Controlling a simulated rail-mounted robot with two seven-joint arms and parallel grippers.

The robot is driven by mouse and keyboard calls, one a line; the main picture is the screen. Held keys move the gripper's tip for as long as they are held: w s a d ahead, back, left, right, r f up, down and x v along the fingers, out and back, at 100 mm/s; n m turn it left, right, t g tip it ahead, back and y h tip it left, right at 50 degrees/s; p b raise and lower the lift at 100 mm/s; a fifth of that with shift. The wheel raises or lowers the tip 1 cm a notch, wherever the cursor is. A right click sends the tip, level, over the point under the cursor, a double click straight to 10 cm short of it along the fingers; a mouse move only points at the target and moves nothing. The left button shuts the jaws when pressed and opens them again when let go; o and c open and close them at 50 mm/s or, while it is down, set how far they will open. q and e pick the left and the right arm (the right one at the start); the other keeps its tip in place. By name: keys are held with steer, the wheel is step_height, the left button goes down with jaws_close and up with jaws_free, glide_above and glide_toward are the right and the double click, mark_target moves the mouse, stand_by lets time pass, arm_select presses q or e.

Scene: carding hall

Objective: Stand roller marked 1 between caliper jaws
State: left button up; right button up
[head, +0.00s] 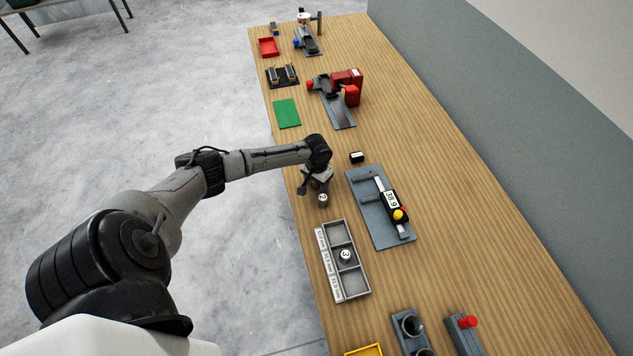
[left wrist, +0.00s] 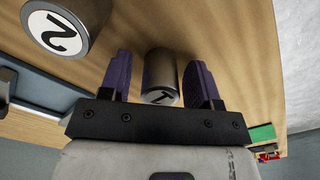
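The roller marked 1 (left wrist: 161,78) is a grey cylinder, seen in the left wrist view between the two purple fingers of my left gripper (left wrist: 157,66). The fingers are open, with a gap on each side of the roller. In the head view my left gripper (head: 316,182) is low over the table's left side and hides that roller. The roller marked 2 (head: 322,199) stands just in front of it and also shows in the left wrist view (left wrist: 57,33). The caliper (head: 391,200) lies on a grey plate (head: 381,230) to the right. My right gripper is out of view.
A grey sorting tray (head: 348,295) with labelled compartments holds the roller marked 3 (head: 345,255). A small black block (head: 357,157) lies behind the caliper plate. A green mat (head: 287,113) and a red device (head: 352,94) are farther back. The table's right side is clear.

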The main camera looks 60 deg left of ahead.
arm_select(q)
steer(key=c, duration=0.9)
steer(key=shift+c, duration=0.2)
steer(key=shift+r, duration=0.15)
